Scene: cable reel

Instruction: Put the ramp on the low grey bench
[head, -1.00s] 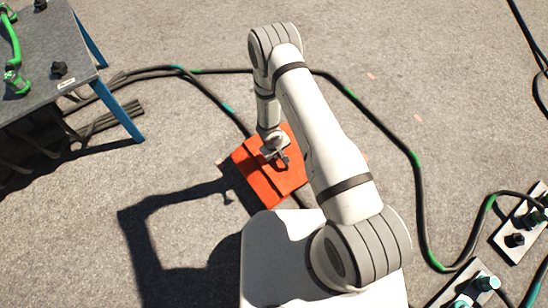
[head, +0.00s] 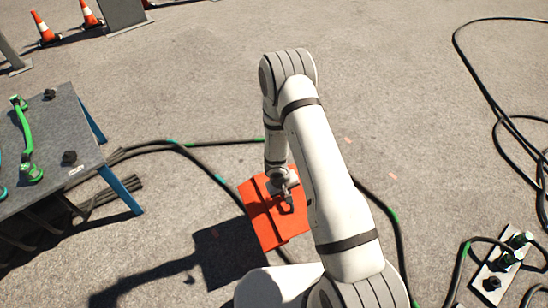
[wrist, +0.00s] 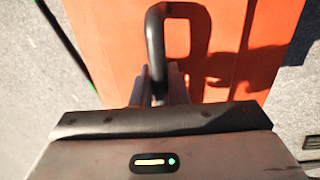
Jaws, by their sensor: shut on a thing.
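The ramp (head: 262,222) is an orange-red slab with a dark loop handle, in the middle of the head view. My gripper (head: 286,195) is shut on this handle. The ramp's shadow lies apart from it to the lower left, so it hangs above the ground. In the wrist view, the jaws (wrist: 160,88) grip the dark handle, and the orange ramp (wrist: 105,40) fills the area beyond. A grey-topped bench (head: 52,130) with blue legs stands at the left of the head view, apart from the ramp. The ramp's underside is hidden.
Black cables (head: 230,142) cross the ground behind the ramp and at right. A plate with connectors (head: 497,272) lies at lower right. Two traffic cones (head: 43,28) stand far left. Open ground lies behind.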

